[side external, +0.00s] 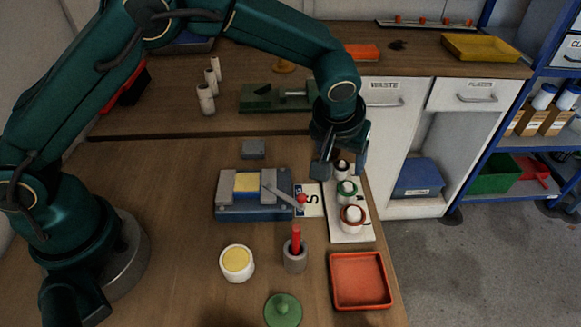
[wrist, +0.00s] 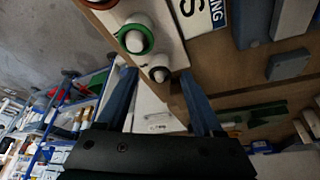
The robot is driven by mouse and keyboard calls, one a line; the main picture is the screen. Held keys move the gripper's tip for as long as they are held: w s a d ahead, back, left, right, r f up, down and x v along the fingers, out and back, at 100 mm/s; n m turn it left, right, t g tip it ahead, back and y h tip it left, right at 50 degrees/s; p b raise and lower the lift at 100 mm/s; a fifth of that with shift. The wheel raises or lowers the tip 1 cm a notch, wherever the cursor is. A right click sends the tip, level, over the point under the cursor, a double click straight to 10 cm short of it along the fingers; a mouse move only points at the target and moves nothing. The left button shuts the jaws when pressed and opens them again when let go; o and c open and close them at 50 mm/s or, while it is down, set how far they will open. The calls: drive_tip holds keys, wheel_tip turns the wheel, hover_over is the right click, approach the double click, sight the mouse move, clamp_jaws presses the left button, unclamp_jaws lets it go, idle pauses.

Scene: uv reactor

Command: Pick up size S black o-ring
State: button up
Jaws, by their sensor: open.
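The black o-ring (side external: 342,176) sits around the farthest white post on a white board (side external: 348,234), smaller than the green and red rings in front of it. In the wrist view the black o-ring (wrist: 154,68) shows around its post, between the tips of my fingers in the picture. My gripper (side external: 341,171) is open and empty, pointing down over that post. Its fingers also frame the post in the wrist view (wrist: 158,74). I cannot tell the exact height of the fingertips over the ring.
A green ring (side external: 346,195) and a red ring (side external: 351,219) sit on the nearer posts. A blue vise-like fixture (side external: 250,212) with a lever stands left of the board. A red tray (side external: 360,281) and a grey cup (side external: 295,262) with a red tool are in front.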

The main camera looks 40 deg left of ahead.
sight(340, 168)
drive_tip(key=shift+c, duration=0.3)
clamp_jaws()
drive_tip(key=shift+r, duration=0.1)
drive_tip(key=shift+r, duration=1.45)
